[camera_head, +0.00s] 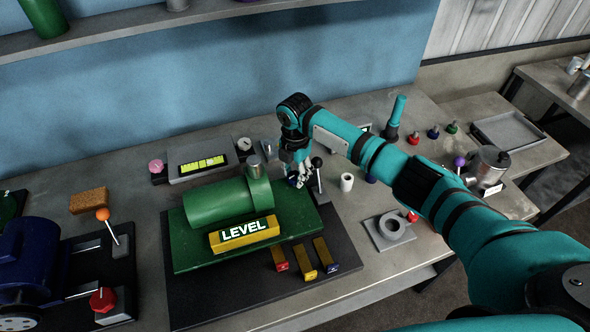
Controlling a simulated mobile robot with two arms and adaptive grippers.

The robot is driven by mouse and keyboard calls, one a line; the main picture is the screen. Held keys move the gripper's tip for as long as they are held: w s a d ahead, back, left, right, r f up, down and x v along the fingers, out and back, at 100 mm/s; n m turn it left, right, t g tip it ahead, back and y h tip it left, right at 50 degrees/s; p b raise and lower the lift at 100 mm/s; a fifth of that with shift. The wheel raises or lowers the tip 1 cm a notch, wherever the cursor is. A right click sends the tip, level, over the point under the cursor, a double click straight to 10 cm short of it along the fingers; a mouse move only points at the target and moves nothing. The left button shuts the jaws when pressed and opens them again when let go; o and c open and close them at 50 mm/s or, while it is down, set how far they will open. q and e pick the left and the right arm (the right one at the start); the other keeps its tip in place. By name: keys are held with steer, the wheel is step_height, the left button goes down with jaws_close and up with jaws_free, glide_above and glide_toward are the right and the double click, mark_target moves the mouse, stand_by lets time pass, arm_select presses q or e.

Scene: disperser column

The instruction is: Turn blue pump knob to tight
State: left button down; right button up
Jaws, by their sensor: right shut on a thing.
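A green cylindrical pump body (215,203) lies on a green base plate (190,255) with a yellow LEVEL block (244,234) in front of it. My right arm reaches in from the right, and its gripper (301,172) points down at the right end of the green body. The gripper is shut on the small dark blue knob (293,181), which shows only in part between and below the fingers. The knob's marking and turn angle are too small to tell. My left gripper is not in view.
A black-knobbed lever (317,170) stands close on the gripper's right. A white cup (347,182) and a grey ring block (391,230) lie farther right, partly near my arm. Red, yellow and blue blocks (304,262) sit in front. A blue motor (40,265) is at left.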

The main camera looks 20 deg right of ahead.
steer(key=m+p, duration=0.1)
steer(key=m, duration=0.2)
steer(key=shift+r+m+p, duration=0.15)
steer(key=shift+m+p, duration=0.15)
steer(key=m, duration=0.2)
steer(key=shift+m, duration=0.4)
steer(key=m, duration=0.2)
steer(key=shift+s+m, duration=0.1)
steer(key=shift+m, duration=0.3)
steer(key=m, duration=1.2)
steer(key=shift+s, duration=0.1)
steer(key=shift+a+m, duration=0.1)
steer(key=shift+m, duration=0.2)
steer(key=o, duration=1.1)
steer(key=shift+o, duration=0.2)
steer(key=shift+s, duration=0.1)
